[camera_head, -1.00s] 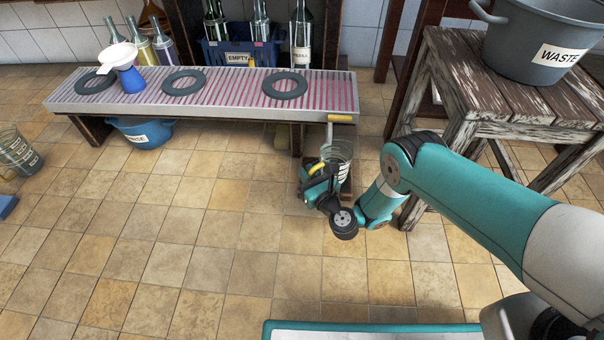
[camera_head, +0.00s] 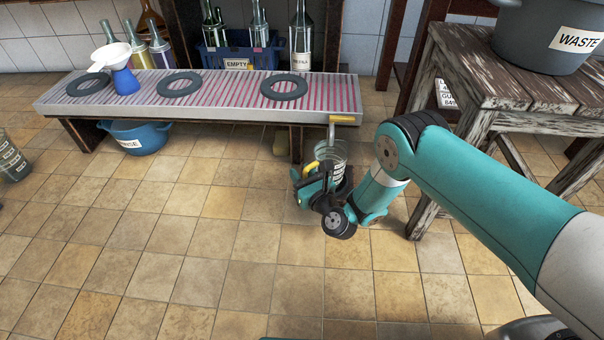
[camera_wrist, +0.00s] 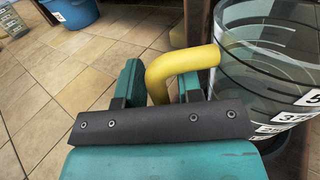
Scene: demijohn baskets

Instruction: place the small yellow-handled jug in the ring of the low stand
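The clear jug with a yellow handle and white scale labels (camera_head: 333,153) is below and in front of the bench's right end, near a yellow-handled tap (camera_head: 342,119). My gripper (camera_head: 312,176) is at its left side. The jug's base is hidden by my gripper. Three dark rings, a left one (camera_head: 68,86), a middle one (camera_head: 160,88) and a right one (camera_head: 264,90), lie on the low striped bench (camera_head: 215,110); the middle and right ones are empty.
A blue flask with a white funnel (camera_head: 125,80) stands at the left ring. A blue basin (camera_head: 140,138) is under the bench. Another scaled jug (camera_head: 12,160) is at the far left. A worn wooden table (camera_head: 500,85) with a grey waste tub (camera_head: 548,35) stands right. The tiled floor is open.

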